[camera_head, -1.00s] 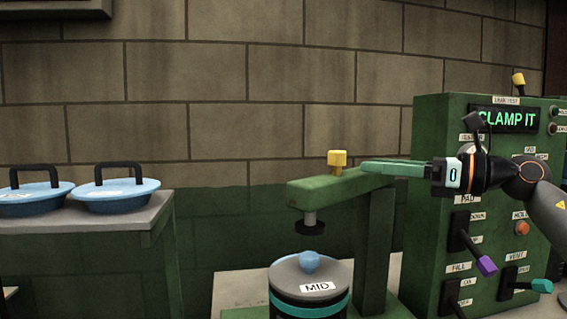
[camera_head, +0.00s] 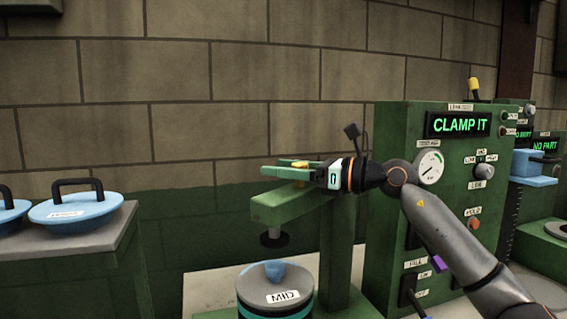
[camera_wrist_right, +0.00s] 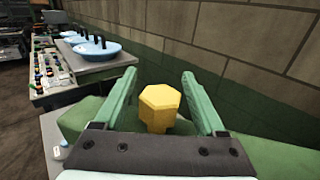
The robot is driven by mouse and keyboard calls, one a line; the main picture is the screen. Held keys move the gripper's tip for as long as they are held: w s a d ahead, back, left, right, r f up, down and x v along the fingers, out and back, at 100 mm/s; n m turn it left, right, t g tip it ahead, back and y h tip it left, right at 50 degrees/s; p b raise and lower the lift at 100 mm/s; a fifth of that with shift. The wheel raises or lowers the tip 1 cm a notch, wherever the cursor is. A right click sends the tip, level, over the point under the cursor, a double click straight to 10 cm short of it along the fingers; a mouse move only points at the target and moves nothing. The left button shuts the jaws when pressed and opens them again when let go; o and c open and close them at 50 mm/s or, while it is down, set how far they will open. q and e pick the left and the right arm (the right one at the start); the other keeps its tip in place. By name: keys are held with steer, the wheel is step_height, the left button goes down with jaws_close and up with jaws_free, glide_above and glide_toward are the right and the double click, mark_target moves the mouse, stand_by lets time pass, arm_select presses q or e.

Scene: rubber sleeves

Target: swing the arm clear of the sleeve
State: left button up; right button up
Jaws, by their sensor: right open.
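The green swing arm (camera_head: 281,204) reaches out from its post, with a black pad (camera_head: 272,238) hanging above the sleeve, apart from it. The sleeve is a dark cylinder with a teal band (camera_head: 283,315), capped by a grey lid marked MID (camera_head: 250,287) with a blue knob (camera_head: 274,270). A yellow knob (camera_head: 300,164) stands on the swing arm. My right gripper (camera_head: 270,171) is open at this knob. In the right wrist view the yellow knob (camera_wrist_right: 160,108) sits between the two spread green fingers (camera_wrist_right: 155,80), with gaps on both sides. My left gripper is out of view.
A green control panel (camera_head: 385,150) with a lit CLAMP IT display (camera_head: 459,124) stands right, behind my right forearm. Blue lidded pans (camera_head: 85,208) rest on a grey-topped table (camera_head: 112,228) at left. A brick wall closes the back.

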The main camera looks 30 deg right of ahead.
steer(key=shift+c, duration=0.2)
jaws_close()
stand_by(0.5)
stand_by(0.8)
